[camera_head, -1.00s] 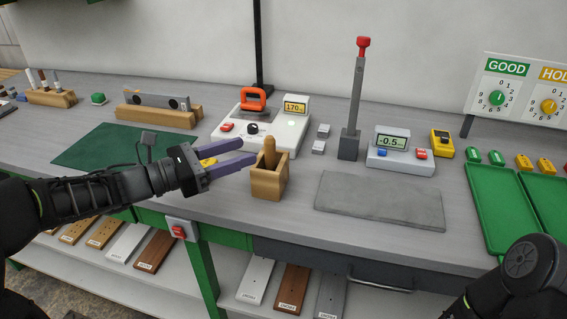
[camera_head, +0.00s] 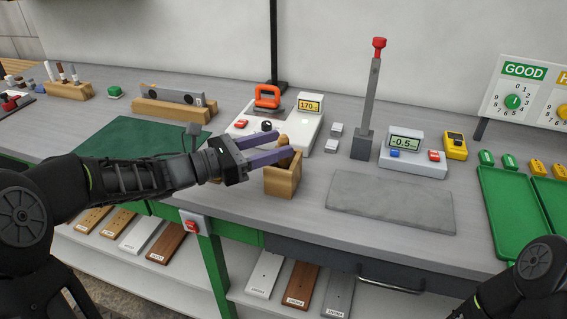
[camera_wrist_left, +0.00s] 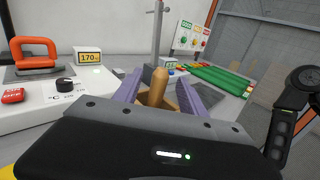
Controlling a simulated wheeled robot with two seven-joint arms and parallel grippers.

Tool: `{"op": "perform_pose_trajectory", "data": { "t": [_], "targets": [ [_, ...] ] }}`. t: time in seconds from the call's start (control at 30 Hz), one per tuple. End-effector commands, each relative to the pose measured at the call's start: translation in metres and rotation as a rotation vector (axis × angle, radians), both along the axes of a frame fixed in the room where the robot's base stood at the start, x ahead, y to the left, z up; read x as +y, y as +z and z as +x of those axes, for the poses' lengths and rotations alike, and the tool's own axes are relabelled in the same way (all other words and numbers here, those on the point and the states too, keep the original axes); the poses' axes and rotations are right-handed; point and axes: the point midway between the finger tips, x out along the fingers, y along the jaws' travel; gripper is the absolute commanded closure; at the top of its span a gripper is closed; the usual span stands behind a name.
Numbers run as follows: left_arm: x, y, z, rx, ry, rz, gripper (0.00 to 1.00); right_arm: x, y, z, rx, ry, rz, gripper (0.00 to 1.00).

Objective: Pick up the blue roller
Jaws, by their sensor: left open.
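A wooden handle (camera_head: 284,144) with a rounded top stands up out of a small open wooden box (camera_head: 281,182) near the bench's front edge. No blue roller part shows; whatever is under the handle is hidden in the box. My left gripper (camera_head: 283,148) is open, with its two purple fingers at the box's top, level with the handle. In the left wrist view the handle (camera_wrist_left: 158,83) rises between the two spread fingers. I cannot tell whether either finger touches it. My right gripper is out of view; only part of that arm shows at the lower right.
A heater unit (camera_head: 270,130) with an orange handle stands behind the box. A grey mat (camera_head: 390,202) lies to the right, with a lever stand (camera_head: 364,110) and a scale-like display (camera_head: 411,158) behind it. A green mat (camera_head: 125,138) lies left. Green trays (camera_head: 508,215) sit right.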

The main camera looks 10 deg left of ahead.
Motion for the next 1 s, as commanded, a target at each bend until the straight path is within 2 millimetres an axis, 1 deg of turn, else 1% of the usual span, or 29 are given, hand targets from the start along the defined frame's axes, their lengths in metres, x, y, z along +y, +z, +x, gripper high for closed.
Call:
{"op": "perform_pose_trajectory", "data": {
  "t": [0.03,0.1,0.2,0.8,1.0],
  "targets": [
    [-0.007,0.002,0.005,0.003,-0.003,-0.001,0.51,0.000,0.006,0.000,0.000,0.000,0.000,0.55],
    [-0.014,0.001,0.011,0.001,-0.003,0.000,0.51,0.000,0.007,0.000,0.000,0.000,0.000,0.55],
    [-0.019,0.001,0.016,0.001,0.000,-0.001,0.51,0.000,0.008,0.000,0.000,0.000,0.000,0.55],
    [-0.019,0.000,0.016,0.000,0.000,0.000,0.51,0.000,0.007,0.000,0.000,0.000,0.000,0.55],
    [-0.019,0.000,0.016,0.000,0.000,0.000,0.68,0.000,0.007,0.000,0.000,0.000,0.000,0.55]
  ]
}}
